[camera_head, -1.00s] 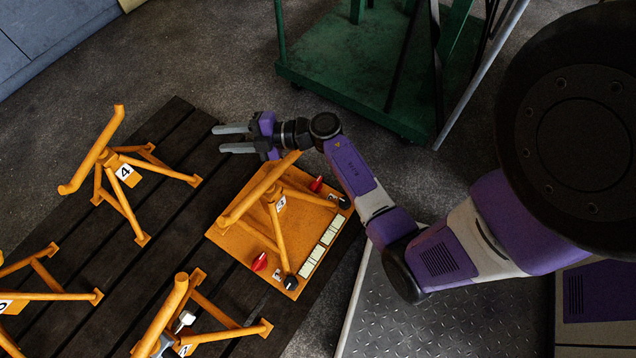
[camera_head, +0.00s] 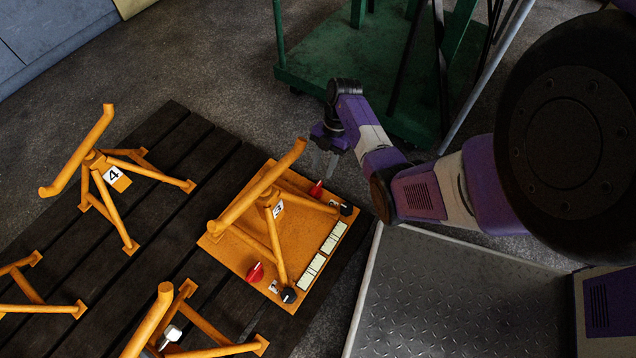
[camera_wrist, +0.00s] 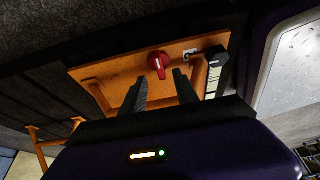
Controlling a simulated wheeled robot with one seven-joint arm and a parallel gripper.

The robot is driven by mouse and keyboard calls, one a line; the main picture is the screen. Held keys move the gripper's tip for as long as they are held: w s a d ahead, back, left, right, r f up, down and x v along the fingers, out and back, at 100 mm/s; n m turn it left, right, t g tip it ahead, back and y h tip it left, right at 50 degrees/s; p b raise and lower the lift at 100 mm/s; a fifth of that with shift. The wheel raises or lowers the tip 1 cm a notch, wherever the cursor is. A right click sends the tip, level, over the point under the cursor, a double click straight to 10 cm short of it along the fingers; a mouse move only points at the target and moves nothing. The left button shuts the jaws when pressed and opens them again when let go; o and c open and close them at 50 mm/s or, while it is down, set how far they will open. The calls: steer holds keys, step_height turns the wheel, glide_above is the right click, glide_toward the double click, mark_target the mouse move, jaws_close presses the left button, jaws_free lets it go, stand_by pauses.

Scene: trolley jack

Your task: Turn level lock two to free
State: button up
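The orange base plate (camera_head: 236,257) on the slatted platform carries two red knobs, each beside a small white label too small to read. One red knob (camera_head: 316,189) is at the far edge; the other red knob (camera_head: 255,272) is at the near edge. I cannot tell which is level lock two. My gripper (camera_head: 326,168) points down above the far red knob, open and empty. In the wrist view my open gripper (camera_wrist: 162,90) has its fingers apart, with a red knob (camera_wrist: 157,64) with a pale pointer line beyond the gap, not touched.
An orange stand marked 3 (camera_head: 246,200) rises from the plate beside my gripper. Black knobs (camera_head: 289,296) and pale strips (camera_head: 332,237) line the plate's right side. Another stand (camera_head: 112,178) marked 4 is at left. A green cart (camera_head: 330,60) stands behind.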

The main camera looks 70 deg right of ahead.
mark_target(317, 186)
steer(key=b+x, duration=0.4)
steer(key=x, duration=0.3)
steer(key=shift+a+f, duration=0.1)
steer(key=shift+w, duration=0.1)
jaws_close()
